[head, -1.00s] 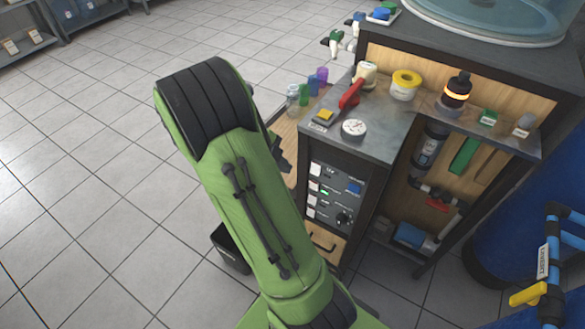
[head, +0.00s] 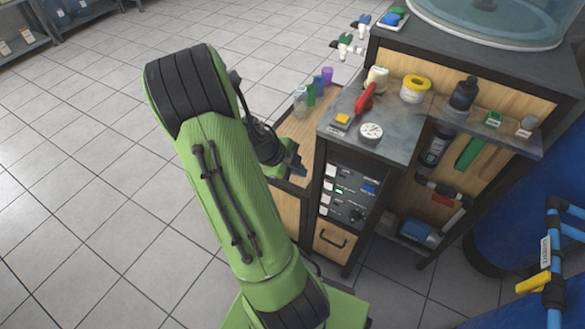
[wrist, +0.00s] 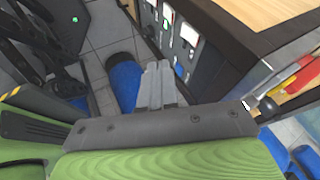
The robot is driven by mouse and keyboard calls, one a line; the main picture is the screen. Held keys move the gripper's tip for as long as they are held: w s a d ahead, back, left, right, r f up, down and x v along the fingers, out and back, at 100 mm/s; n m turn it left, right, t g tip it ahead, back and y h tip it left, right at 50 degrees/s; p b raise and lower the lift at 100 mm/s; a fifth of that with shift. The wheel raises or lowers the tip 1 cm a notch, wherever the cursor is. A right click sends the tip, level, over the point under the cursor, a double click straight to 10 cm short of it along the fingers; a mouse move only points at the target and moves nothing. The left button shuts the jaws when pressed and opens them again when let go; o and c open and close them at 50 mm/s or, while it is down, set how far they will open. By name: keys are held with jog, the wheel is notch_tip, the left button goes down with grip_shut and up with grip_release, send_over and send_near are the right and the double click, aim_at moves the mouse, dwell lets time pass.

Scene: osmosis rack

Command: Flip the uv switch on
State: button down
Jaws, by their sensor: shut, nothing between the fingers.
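The control panel (head: 348,192) is on the front of the rack's left cabinet. It has a column of pale labels or switches on its left, a green-lit element (head: 340,191), a blue element (head: 368,188) and a black knob (head: 356,215). The lettering is too small to read, so I cannot tell which switch is the uv one. My gripper (head: 300,170) is just left of the panel and apart from it, partly hidden by my arm. In the wrist view my gripper (wrist: 160,85) has its fingers together and empty, with the panel (wrist: 183,38) beyond them.
A drawer (head: 331,240) lies below the panel. Open tiled floor (head: 80,180) lies left.

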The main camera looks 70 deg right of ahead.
aim_at(331, 170)
jog(key=s+d+f+b, duration=0.1)
jog(key=d+f, duration=0.1)
jog(key=f, duration=0.1)
jog(key=s+d+f, duration=0.2)
jog(key=d+f, duration=0.1)
jog(key=s+d+f+b, duration=0.1)
jog(key=s+d+f, duration=0.1)
jog(key=d, duration=0.1)
jog(key=shift+d+f+b, duration=0.15)
jog(key=shift+f+b, duration=0.15)
jog(key=shift+f, duration=0.1)
